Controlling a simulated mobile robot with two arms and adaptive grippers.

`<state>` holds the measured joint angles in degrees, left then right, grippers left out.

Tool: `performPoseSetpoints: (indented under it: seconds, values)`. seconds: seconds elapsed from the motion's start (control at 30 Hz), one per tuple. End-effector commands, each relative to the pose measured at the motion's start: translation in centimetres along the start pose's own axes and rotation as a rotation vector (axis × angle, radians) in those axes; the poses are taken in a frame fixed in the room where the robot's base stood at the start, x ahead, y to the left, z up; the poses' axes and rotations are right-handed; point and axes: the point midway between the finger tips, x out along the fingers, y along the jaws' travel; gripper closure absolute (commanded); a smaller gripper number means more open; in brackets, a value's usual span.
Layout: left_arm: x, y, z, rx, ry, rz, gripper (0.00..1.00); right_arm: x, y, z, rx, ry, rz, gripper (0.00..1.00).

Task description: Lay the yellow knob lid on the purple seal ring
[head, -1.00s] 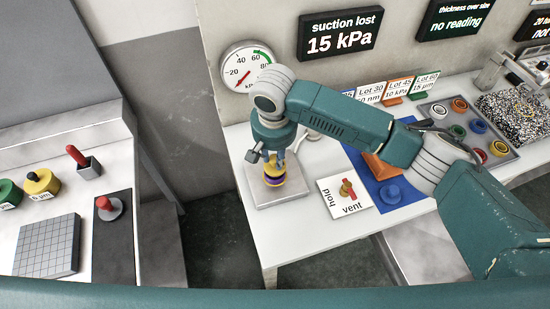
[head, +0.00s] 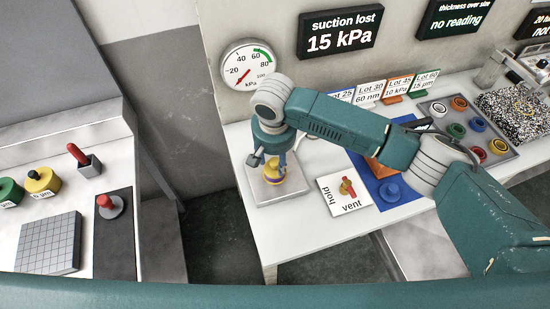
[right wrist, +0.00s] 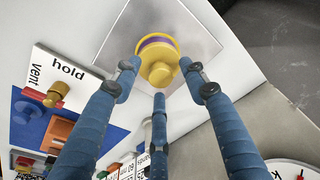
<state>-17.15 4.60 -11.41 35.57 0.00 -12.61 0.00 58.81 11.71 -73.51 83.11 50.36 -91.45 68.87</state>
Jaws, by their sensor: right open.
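The yellow knob lid (right wrist: 158,72) lies on the purple seal ring (right wrist: 154,42) in the right wrist view, knob toward me. A purple band shows between the lid and a yellow rim below it. In the head view, the yellow lid (head: 275,172) and a sliver of purple ring (head: 268,183) show below my right gripper (head: 275,157). That gripper is open; its three blue fingers stand around the knob, in the right wrist view (right wrist: 158,80) apart from it. Exact contact between lid and ring is partly hidden. My left gripper is not in view.
The stack stands on a grey square plate (head: 258,191) near the table's left end. Beside it is a hold/vent card (head: 329,187) with a red-handled valve (head: 347,187). A blue mat (head: 412,198) with a blue knob piece (head: 389,192) lies to the right.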

Motion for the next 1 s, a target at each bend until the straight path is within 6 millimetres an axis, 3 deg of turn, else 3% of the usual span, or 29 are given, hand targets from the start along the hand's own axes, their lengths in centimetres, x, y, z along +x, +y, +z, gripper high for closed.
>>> performPoseSetpoints:
  seconds: [0.17, 0.4, 0.6, 1.0]
  values:
    - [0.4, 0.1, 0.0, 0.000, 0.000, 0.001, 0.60, -2.2, -0.1, -0.1, -0.001, 0.003, -0.004, 0.57]
    - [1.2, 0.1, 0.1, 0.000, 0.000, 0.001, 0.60, -7.5, -0.1, -0.1, -0.001, 0.003, -0.003, 0.57]
    - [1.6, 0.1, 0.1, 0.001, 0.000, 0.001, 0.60, -10.8, -0.1, -0.1, 0.001, 0.002, -0.002, 0.57]
    - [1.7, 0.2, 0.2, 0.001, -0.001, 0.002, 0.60, -12.1, 0.0, 0.0, 0.000, 0.000, 0.000, 0.57]
